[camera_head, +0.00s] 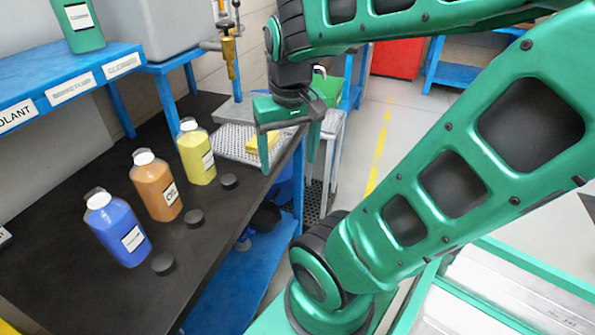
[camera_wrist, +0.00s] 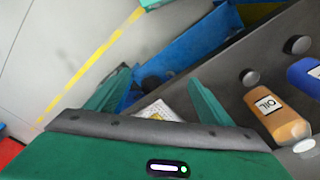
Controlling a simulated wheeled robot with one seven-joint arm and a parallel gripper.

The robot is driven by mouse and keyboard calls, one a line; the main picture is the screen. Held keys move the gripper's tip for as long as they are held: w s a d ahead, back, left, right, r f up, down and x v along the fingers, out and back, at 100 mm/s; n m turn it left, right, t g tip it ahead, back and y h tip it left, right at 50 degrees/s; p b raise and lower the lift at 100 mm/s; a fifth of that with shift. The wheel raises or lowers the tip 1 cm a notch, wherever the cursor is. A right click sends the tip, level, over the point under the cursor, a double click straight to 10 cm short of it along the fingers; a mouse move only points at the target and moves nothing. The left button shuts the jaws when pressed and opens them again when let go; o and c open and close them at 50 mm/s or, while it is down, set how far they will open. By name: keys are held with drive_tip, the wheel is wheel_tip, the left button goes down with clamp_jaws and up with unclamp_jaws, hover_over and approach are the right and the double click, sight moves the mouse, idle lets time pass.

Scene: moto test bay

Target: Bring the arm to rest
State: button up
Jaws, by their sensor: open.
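My gripper (camera_head: 288,150) hangs in the air past the right edge of the black workbench (camera_head: 105,280), close to the perforated tray. Its two green fingers point down and stand apart, with nothing between them. In the wrist view my gripper (camera_wrist: 155,95) also shows both fingers spread and empty. My green arm is raised and bent across the right half of the head view.
Blue (camera_head: 118,230), orange (camera_head: 158,187) and yellow (camera_head: 197,153) bottles stand on the bench, with black caps (camera_head: 194,218) beside them. A yellow sponge-like block (camera_head: 262,143) lies on the perforated tray (camera_head: 232,143). Floor with a yellow line (camera_head: 378,155) is clear behind.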

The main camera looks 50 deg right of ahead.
drive_tip(key=shift+m+g+y, duration=0.3)
drive_tip(key=shift+g+y, duration=0.1)
drive_tip(key=shift+g, duration=0.2)
drive_tip(key=s, duration=0.1)
drive_tip(key=s+a+f, duration=0.1)
drive_tip(key=s, duration=0.1)
drive_tip(key=s+f, duration=0.1)
drive_tip(key=shift+s+a+f, duration=0.15)
drive_tip(key=shift+s+f, duration=0.1)
drive_tip(key=shift+s, duration=0.15)
drive_tip(key=shift+w+f, duration=0.2)
drive_tip(key=shift+w, duration=0.5)
